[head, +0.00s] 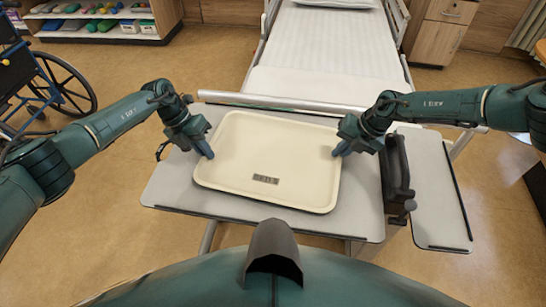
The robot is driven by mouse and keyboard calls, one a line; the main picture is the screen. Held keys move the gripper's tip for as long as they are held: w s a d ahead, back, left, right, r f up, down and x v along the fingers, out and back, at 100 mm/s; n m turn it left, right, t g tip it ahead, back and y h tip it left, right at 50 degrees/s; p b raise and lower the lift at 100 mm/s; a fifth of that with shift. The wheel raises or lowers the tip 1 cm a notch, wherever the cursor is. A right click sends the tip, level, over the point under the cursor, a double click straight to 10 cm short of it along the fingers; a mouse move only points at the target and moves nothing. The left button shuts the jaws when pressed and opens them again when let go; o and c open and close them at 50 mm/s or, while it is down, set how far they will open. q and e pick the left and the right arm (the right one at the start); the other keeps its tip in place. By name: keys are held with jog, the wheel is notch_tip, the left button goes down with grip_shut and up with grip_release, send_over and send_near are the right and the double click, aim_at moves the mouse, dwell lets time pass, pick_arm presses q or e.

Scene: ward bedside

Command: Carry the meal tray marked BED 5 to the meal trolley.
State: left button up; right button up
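The cream meal tray (270,150) is empty and lies flat over the grey overbed table (170,190). It has a small dark label (265,179) near its front edge, too small to read surely. My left gripper (207,150) is at the tray's left rim, and my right gripper (342,149) is at its right rim. Both fingertips look to be at or touching the rim. Whether the fingers are closed on it is hidden by the hands. I cannot tell whether the tray rests on the table or is just above it. No meal trolley is recognisable.
A bed (325,60) stands behind the table. A black handled part (396,175) and a grey side panel (433,190) are at right. A wheelchair (50,85) is at left, a stocked shelf (95,25) back left, a bedside cabinet (440,30) back right.

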pick_arm(q)
grip_shut()
pick_arm(e)
grip_shut()
pick_arm(q)
jog(key=shift+r, duration=0.15)
pick_arm(e)
jog(key=shift+r, duration=0.15)
